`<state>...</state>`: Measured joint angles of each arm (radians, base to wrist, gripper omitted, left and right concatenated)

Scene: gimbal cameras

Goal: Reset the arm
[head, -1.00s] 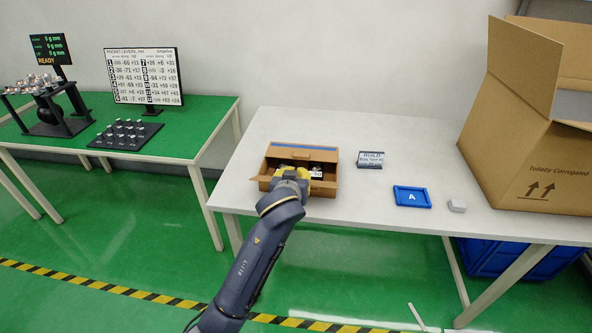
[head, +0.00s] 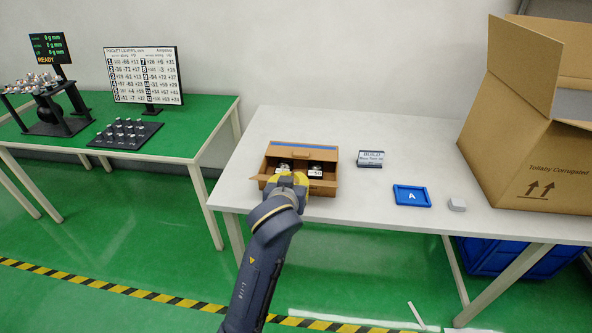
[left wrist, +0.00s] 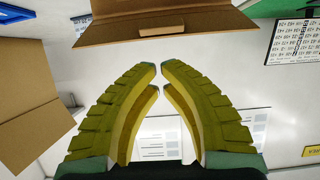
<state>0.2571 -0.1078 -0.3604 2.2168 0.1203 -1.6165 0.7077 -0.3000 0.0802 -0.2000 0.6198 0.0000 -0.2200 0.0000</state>
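My left gripper (head: 287,190) is at the front edge of the small open brown box (head: 330,186) on the white table in the head view. In the left wrist view the fingers of the left gripper (left wrist: 159,69) curve together, tips almost meeting, with nothing seen between them. A brown cardboard edge, apparently of the small box (left wrist: 110,30), shows beyond the tips. Two dark items with white labels (head: 316,171) lie inside the box, the left one partly hidden by my gripper. My right gripper is not in view.
A large open carton (head: 525,150) fills the right end. A green table (head: 190,130) with a lever board (head: 145,76) stands at left.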

